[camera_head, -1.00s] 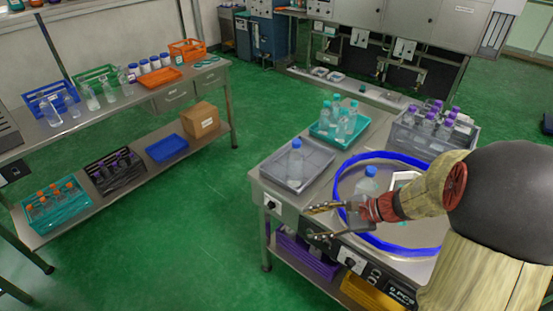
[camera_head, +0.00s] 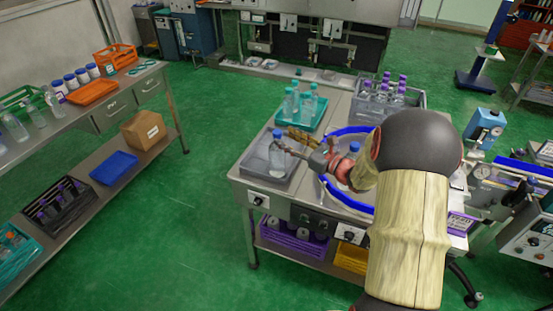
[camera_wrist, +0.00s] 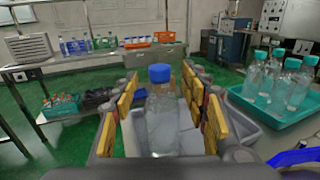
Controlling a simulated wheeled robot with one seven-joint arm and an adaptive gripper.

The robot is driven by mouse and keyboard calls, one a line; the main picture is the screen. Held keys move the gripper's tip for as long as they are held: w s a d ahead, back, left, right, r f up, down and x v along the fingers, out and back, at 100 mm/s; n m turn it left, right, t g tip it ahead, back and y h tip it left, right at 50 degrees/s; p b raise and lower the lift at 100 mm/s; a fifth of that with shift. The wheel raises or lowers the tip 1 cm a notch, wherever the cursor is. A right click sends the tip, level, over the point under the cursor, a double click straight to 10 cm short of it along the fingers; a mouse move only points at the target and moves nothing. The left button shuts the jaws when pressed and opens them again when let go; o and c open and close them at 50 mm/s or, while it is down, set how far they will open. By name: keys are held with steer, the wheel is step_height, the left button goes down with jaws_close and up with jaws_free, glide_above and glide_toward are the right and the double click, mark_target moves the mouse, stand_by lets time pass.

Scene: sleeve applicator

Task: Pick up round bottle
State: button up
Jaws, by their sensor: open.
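A clear round bottle with a blue cap (camera_head: 277,152) stands upright in a grey tray (camera_head: 252,172) at the left of the metal table. My gripper (camera_head: 290,143) is open beside it, with fingers reaching left toward the bottle. In the wrist view the bottle (camera_wrist: 162,122) stands upright between the two yellow-padded fingers of my gripper (camera_wrist: 163,105). Gaps show on both sides of it, and its base is hidden low in the picture.
A teal tray (camera_head: 300,126) with several teal-capped bottles is behind the grey tray; it also shows at right in the wrist view (camera_wrist: 240,105). A grey crate (camera_head: 408,116) holds purple-capped bottles. The blue ring (camera_head: 326,198) lies on the tabletop.

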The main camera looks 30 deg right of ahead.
mark_target(281, 135)
steer(key=b+x, duration=0.1)
steer(key=x, duration=0.3)
steer(key=shift+w+a+f+b, duration=0.1)
steer(key=shift+w+f+b, duration=0.1)
steer(key=shift+b, duration=0.15)
steer(key=shift+w+a+r, duration=0.1)
steer(key=shift+w, duration=0.15)
steer(key=shift+c, duration=0.2)
jaws_close()
steer(key=shift+r, duration=0.1)
stand_by(0.5)
